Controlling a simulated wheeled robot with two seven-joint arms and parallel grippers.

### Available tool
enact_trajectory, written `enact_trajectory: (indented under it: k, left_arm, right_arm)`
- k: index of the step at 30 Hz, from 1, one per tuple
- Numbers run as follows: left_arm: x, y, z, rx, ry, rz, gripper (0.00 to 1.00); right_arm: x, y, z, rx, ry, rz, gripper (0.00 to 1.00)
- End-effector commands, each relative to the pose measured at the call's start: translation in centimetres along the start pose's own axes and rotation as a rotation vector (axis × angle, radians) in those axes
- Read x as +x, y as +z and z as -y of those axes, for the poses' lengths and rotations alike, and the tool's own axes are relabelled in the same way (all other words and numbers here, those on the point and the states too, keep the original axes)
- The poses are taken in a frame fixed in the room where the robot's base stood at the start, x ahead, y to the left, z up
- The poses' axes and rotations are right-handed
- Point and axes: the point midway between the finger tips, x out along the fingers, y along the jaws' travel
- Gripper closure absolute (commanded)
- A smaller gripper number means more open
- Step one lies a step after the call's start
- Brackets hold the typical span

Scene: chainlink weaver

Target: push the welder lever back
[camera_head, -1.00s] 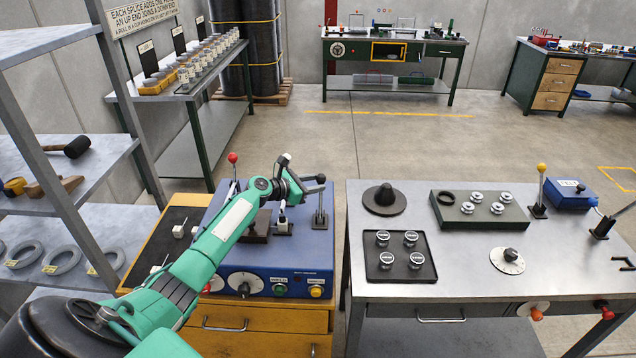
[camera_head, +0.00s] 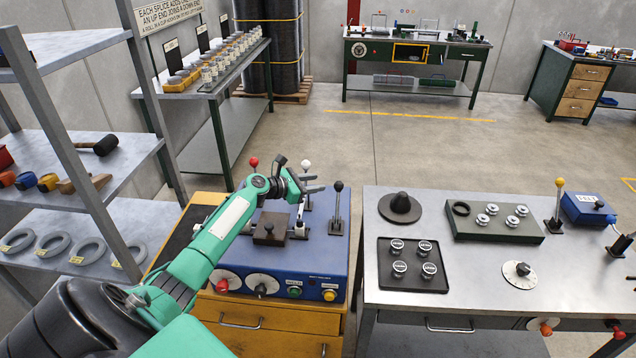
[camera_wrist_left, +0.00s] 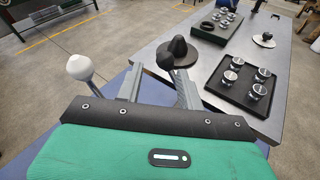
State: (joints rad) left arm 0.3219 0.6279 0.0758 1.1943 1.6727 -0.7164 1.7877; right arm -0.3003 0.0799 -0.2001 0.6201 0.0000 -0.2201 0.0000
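The blue welder box (camera_head: 318,262) stands on a yellow drawer cabinet. Levers with red (camera_head: 254,163), white (camera_head: 306,164) and black (camera_head: 338,187) knobs rise from it. My left gripper (camera_head: 318,186) is above the box, its fingers pointing right toward the black-knobbed lever. In the left wrist view the fingers (camera_wrist_left: 158,90) are apart, with the black knob (camera_wrist_left: 165,58) showing between them. The white knob (camera_wrist_left: 80,67) is left of the fingers there. Contact with the black lever cannot be told. My right gripper is not in view.
A grey bench (camera_head: 460,275) stands to the right, with a black tray of round parts (camera_head: 413,278), a dark cone (camera_head: 401,205) and a yellow-knobbed lever (camera_head: 559,183). A metal shelf (camera_head: 75,185) with rings and tools is at the left.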

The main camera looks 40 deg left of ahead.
Motion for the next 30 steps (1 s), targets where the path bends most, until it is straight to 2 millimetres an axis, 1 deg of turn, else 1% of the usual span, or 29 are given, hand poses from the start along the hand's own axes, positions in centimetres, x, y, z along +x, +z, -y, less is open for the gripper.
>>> enact_trajectory:
  k: [1,15,26,30]
  left_arm:
    - [-0.4,0.3,-0.1,0.0,0.0,-0.001,0.62]
    - [-3.2,1.2,-1.1,-0.001,0.0,-0.001,0.62]
    - [-3.6,1.2,-1.2,-0.001,0.0,0.0,0.62]
    - [-3.6,1.4,-1.3,-0.002,0.0,0.001,0.62]
  right_arm:
    - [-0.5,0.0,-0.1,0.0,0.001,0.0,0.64]
    - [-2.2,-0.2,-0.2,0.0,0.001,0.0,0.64]
    - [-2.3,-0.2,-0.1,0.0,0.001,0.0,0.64]
    - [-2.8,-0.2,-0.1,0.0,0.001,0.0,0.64]
